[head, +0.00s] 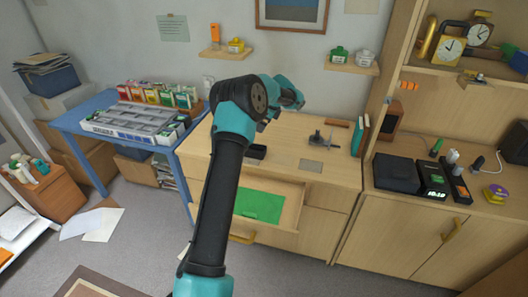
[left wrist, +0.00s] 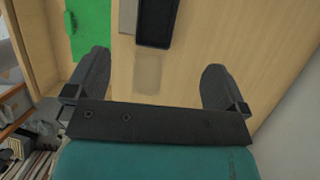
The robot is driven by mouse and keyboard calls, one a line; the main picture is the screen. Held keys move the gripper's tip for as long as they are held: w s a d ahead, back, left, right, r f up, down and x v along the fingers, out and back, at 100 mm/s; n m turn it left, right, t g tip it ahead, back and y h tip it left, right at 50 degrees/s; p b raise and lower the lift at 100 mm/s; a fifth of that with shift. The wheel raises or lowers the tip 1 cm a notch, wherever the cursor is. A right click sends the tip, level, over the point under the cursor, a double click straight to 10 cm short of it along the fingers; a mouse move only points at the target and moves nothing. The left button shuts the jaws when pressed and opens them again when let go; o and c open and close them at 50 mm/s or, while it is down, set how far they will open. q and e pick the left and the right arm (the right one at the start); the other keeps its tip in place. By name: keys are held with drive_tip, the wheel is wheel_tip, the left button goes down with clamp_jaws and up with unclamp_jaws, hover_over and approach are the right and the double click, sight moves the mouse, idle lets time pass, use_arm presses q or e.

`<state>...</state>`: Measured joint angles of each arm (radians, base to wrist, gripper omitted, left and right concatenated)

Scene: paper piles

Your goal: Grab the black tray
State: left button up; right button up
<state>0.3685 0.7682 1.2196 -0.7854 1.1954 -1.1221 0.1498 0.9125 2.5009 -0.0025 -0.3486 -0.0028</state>
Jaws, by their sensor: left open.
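The black tray (left wrist: 157,22) lies on the wooden desktop in the left wrist view, at the top middle, with its far end cut off by the frame. In the head view a dark tray (head: 256,152) shows on the desk, partly hidden behind my left arm. My left gripper (left wrist: 157,78) is open and empty, its two fingers spread above the desk with the tray beyond them. In the head view my left arm reaches over the desk and its wrist is at the top, fingertips not clear. My right gripper is in neither view.
A drawer below the desktop is open, with a green sheet (head: 258,202) inside. A grey square (head: 311,166) and a small dark tool (head: 318,140) lie on the desk to the right. A black box (head: 396,172) sits on the right cabinet.

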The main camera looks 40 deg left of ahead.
use_arm(q)
drive_tip(key=shift+s, duration=0.1)
drive_tip(key=x, duration=1.2)
drive_tip(key=shift+a+f, duration=0.1)
drive_tip(key=shift+f, duration=0.05)
drive_tip(key=shift+f, duration=0.1)
drive_tip(key=shift+x, duration=2.5)
drive_tip(key=shift+s, duration=0.15)
drive_tip(key=shift+c, duration=0.5)
drive_tip(key=shift+a, duration=0.1)
drive_tip(key=c, duration=0.9)
